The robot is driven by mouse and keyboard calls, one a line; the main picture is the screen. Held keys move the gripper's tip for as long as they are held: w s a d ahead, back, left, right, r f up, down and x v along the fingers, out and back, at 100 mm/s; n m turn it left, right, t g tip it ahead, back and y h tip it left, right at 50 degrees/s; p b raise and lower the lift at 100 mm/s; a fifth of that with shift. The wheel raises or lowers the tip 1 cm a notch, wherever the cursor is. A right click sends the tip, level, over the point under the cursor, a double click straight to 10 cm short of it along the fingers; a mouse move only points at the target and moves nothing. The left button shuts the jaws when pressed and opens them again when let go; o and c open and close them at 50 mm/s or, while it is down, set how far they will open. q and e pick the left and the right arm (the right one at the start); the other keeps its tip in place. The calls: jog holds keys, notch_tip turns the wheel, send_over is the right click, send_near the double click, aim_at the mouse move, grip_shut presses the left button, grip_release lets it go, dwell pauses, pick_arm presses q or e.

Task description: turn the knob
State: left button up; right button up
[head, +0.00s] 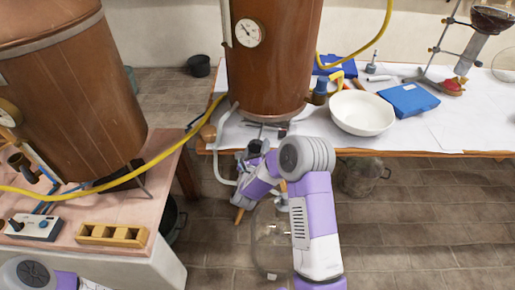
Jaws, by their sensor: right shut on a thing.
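My right gripper (252,154) is at the table's front edge, just below the front of the copper tank (276,62). It is shut on a small part there that I take to be the knob. The fingers and wrist hide most of that part, so its shape and angle cannot be made out. My right arm comes up from the bottom of the view and bends left and down to the gripper. My left arm shows only at the bottom left corner, and its gripper is out of view.
A pale hose (222,160) hangs beside my right gripper. A white bowl (362,112) and blue case (409,99) stand to the right on the table. A yellow hose (95,188) crosses between.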

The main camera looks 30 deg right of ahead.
dwell(0.3)
jog(key=o, duration=1)
jog(key=shift+c, duration=0.2)
jog(key=p+v, duration=0.1)
jog(key=v, duration=0.6)
jog(key=shift+s+a, duration=0.2)
jog(key=shift+s, duration=0.05)
